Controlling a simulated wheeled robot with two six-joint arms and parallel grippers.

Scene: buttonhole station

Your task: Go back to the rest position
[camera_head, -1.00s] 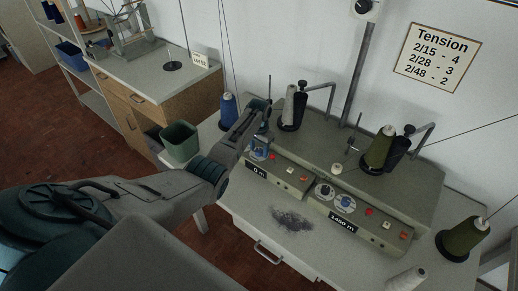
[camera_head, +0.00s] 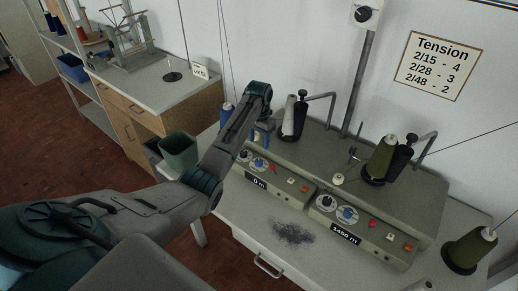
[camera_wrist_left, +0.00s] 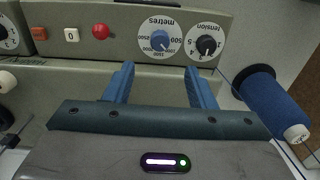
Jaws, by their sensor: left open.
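My left gripper (camera_head: 262,134) is in front of the left unit of the winding machine (camera_head: 270,181), whose display reads 0 m. In the left wrist view its two blue fingers (camera_wrist_left: 160,75) stand apart with nothing between them. They point at the unit's front panel, near the metres dial (camera_wrist_left: 160,41) and the tension dial (camera_wrist_left: 206,42). I cannot tell if the fingertips touch the panel. A blue yarn cone (camera_wrist_left: 271,100) stands beside the gripper; in the head view my arm partly hides it. My right gripper is not in view.
The right unit (camera_head: 350,232) reads 1450 m. Olive cones (camera_head: 381,160) (camera_head: 470,248) and a white cone (camera_head: 292,115) stand around the machine. Dark lint (camera_head: 292,233) lies on the table front. A green bin (camera_head: 179,151) stands left of my arm. A side desk (camera_head: 160,82) is behind.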

